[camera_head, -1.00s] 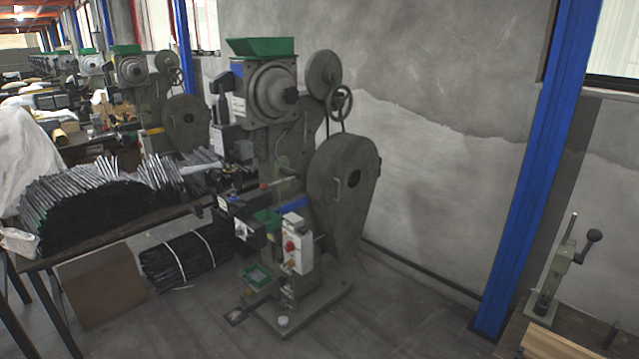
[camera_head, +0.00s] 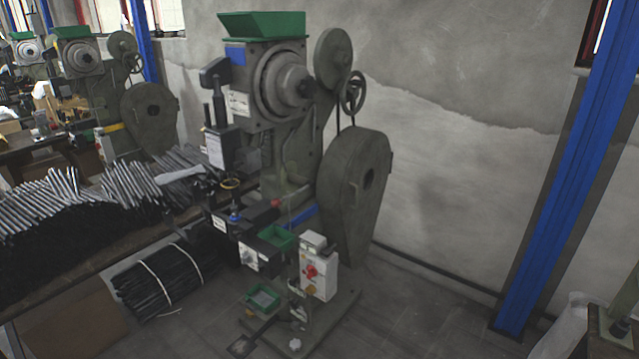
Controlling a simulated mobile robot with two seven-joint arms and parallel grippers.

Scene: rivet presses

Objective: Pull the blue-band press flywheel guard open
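The blue-band press (camera_head: 288,165) stands in the middle of the view, with a blue band (camera_head: 300,217) low on its frame and a green hopper (camera_head: 262,26) on top. Its flywheel guard (camera_head: 350,195) is a large grey-green, teardrop-shaped cover on the press's right side. The guard looks closed against the press. A small dark opening shows near its upper right. I cannot make out its handle clearly now. Neither of my grippers is in view.
A second press (camera_head: 100,85) with a yellow band stands behind on the left. A table piled with dark rods (camera_head: 90,205) reaches the press's left side. A blue column (camera_head: 565,180) stands at the right. Floor between press and column is clear.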

